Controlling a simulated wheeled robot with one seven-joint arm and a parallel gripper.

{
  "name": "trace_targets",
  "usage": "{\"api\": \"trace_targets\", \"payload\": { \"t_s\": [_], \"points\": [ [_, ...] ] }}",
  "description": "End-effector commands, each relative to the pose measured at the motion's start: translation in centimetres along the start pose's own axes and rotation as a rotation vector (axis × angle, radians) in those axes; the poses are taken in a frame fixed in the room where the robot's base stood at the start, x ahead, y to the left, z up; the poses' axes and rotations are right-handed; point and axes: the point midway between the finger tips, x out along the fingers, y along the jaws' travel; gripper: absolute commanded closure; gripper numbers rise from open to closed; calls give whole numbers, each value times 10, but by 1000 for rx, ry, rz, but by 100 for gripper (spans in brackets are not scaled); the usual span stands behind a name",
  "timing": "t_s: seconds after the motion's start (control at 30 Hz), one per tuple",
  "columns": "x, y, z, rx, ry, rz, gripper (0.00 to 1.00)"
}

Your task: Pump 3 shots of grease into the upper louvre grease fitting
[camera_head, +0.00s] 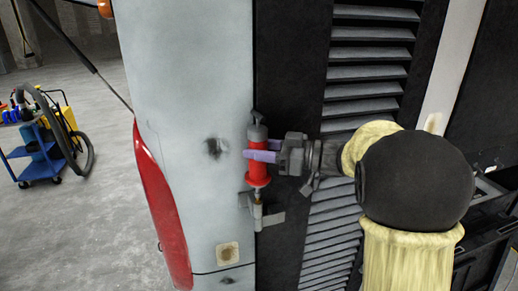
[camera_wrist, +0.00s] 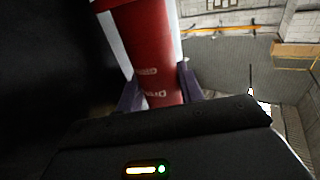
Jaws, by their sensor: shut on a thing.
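A red grease gun (camera_head: 258,172) with a dark grey top stands upright beside the coach's light panel, near the louvres. My gripper (camera_head: 262,156) is shut around its red body, with purple fingers on both sides. In the wrist view the red barrel (camera_wrist: 152,55) fills the space between the fingers (camera_wrist: 160,85). The gun's lower tip points down at a small fitting (camera_head: 257,212) on a grey bracket (camera_head: 270,220). The tip looks to be at the fitting, but I cannot tell whether they are joined.
Louvre slats (camera_head: 365,80) run down the dark coach panel behind my arm. A blue cart (camera_head: 40,150) with bottles and a hose stands on the floor at the left. Open floor (camera_head: 95,230) lies left of the coach.

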Motion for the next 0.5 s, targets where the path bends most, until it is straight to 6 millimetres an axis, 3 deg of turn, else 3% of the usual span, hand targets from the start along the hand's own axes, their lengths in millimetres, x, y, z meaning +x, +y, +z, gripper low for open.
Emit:
{"api": "trace_targets", "payload": {
  "t_s": [0.5],
  "points": [
    [0,0,-12,3,-3,0,90]
  ]
}}
